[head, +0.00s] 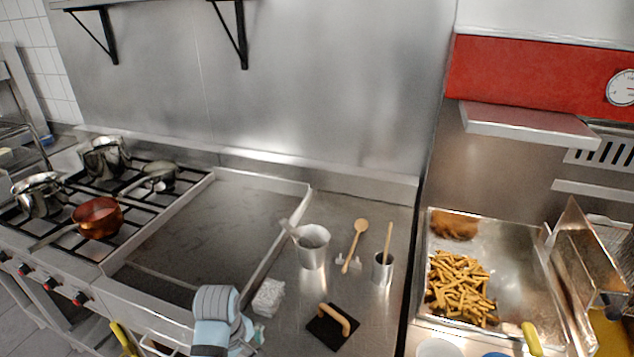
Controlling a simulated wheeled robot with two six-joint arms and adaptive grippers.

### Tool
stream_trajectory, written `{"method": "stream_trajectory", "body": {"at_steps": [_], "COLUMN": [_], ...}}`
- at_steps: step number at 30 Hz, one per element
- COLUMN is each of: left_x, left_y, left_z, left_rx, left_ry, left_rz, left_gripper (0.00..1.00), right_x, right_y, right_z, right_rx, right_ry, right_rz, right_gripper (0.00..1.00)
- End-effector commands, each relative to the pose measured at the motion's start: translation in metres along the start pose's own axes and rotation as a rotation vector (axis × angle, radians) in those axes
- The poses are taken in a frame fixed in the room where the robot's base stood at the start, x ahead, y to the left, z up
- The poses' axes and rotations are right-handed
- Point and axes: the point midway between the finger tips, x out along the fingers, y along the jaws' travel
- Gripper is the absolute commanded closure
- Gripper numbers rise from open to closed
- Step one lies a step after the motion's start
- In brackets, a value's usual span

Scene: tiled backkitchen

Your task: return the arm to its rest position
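A grey and light-blue link of one of my arms shows at the bottom centre-left of the head view, in front of the griddle's near right corner. Neither gripper's fingertips show in this view, so whether they are open or shut is hidden. Nothing held by an arm can be seen.
A griddle (218,222) lies beside a stove with several pots and a copper pan (97,218). On the steel counter are a metal cup (313,252), a wooden spoon (355,245), a smaller cup (382,270) and a black press (326,330). Fries (460,287) lie in a tray at right.

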Motion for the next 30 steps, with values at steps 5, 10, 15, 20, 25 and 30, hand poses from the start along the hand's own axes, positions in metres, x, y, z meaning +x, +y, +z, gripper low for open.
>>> {"method": "stream_trajectory", "body": {"at_steps": [5, 10, 15, 20, 25, 30], "left_x": [0.025, 0.037, 0.034, 0.018, -0.007, 0.062], "left_y": [-0.051, -0.106, -0.157, -0.198, -0.232, -0.228], "left_z": [0.001, 0.006, 0.017, 0.032, 0.051, 0.043], "left_rx": [0.169, 0.382, 0.618, 0.852, 1.102, 1.085], "left_ry": [0.043, 0.105, 0.169, 0.226, 0.278, 0.246], "left_rz": [0.022, 0.038, 0.042, 0.043, 0.047, 0.031], "left_gripper": [0.04, 0.04, 0.04, 0.04, 0.04, 0.04], "right_x": [0.000, 0.000, 0.000, 0.000, 0.000, 0.009], "right_y": [0.000, 0.001, 0.001, 0.001, 0.001, 0.000], "right_z": [0.000, 0.001, 0.002, 0.002, 0.002, 0.003], "right_rx": [0.000, 0.000, -0.001, -0.001, -0.001, -0.001], "right_ry": [-0.001, -0.002, -0.004, -0.004, -0.003, -0.003], "right_rz": [0.000, 0.001, 0.001, 0.001, 0.001, 0.001], "right_gripper": [0.60, 0.60, 0.60, 0.60, 0.60, 0.60]}}
